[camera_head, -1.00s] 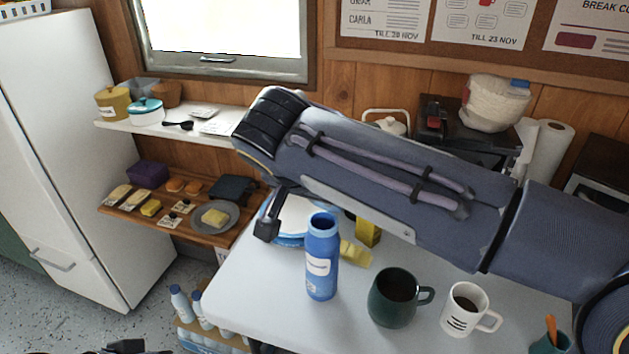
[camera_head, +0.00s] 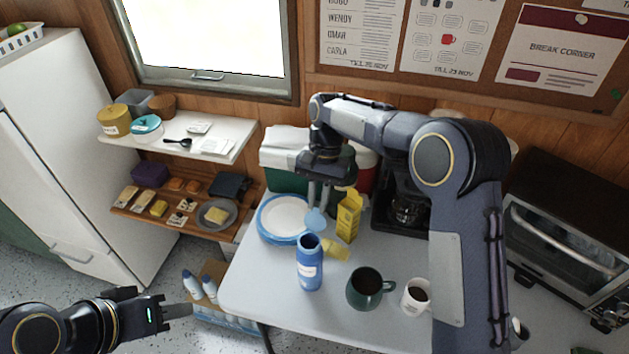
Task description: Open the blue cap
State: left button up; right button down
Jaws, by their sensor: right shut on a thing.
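The blue bottle (camera_head: 309,268) stands upright on the white table, its mouth open at the top. The blue cap (camera_head: 316,220) is a light blue disc, off the bottle, tilted, behind and a little above its mouth. My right gripper (camera_head: 319,200) points down from above and is shut on the cap. My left gripper (camera_head: 178,311) is low at the left, off the table and away from the bottle. I see it side-on and cannot tell its opening.
A dark green mug (camera_head: 364,288) and a white mug (camera_head: 415,296) stand right of the bottle. A yellow carton (camera_head: 348,216) and blue-rimmed plates (camera_head: 284,217) are behind it. A toaster oven (camera_head: 567,235) is at the right. The table's front left is clear.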

pick_arm(q)
jog(key=shift+r+p, duration=1.6)
jog(key=shift+r, duration=0.7)
pick_arm(e)
jog(key=shift+w+d+f+g+y, duration=0.3)
jog(key=shift+w+f+g+y, duration=0.3)
jog(key=shift+g, duration=0.45)
jog(key=shift+w+d+f+g+y, duration=0.3)
jog(key=shift+w+f+g, duration=0.15)
jog(key=shift+w+g, duration=0.45)
jog(key=shift+s, duration=0.15)
jog(key=c, duration=1.4)
grip_release()
jog(key=shift+o, duration=0.2)
jog(key=shift+r, duration=0.1)
